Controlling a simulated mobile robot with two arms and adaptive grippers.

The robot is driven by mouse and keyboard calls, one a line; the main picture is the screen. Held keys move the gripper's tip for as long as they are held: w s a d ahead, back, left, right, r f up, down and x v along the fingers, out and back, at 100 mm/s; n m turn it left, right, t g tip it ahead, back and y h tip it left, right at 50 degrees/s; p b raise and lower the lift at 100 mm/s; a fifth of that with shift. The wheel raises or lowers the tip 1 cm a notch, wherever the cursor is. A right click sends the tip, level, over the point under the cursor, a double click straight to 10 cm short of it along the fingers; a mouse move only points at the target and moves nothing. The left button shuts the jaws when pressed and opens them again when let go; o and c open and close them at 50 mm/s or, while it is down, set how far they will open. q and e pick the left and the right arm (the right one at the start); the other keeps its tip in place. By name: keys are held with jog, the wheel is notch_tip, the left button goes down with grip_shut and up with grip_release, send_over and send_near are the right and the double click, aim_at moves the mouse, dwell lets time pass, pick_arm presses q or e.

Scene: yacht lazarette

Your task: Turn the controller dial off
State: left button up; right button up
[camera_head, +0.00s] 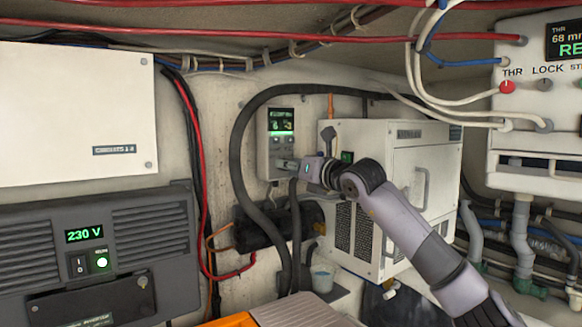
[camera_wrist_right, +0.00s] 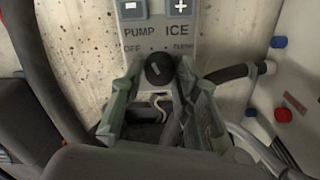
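The controller (camera_head: 282,143) is a pale box on the back wall with a lit green display. In the right wrist view its panel (camera_wrist_right: 158,30) shows minus and plus buttons and the words PUMP, ICE, OFF and FLUSH. The dark round dial (camera_wrist_right: 159,70) sits below these words, with a small pale mark on it; its exact setting is hard to read. My right gripper (camera_head: 289,164) is at the controller's lower part. In the wrist view its open fingers (camera_wrist_right: 159,74) stand on either side of the dial, very close to it. My left gripper is out of view.
A white vented unit (camera_head: 420,180) stands right of the controller, close to my right arm. A thick black hose (camera_head: 236,150) loops around the controller's left side. A dark 230 V inverter (camera_head: 90,250) is at left. A panel with a red knob (camera_head: 507,87) is at upper right.

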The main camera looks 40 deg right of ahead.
grip_shut()
jog(key=shift+n, duration=0.3)
jog(key=n, duration=0.8)
dwell(0.3)
jog(key=shift+n, duration=0.3)
jog(key=o, duration=0.5)
grip_release()
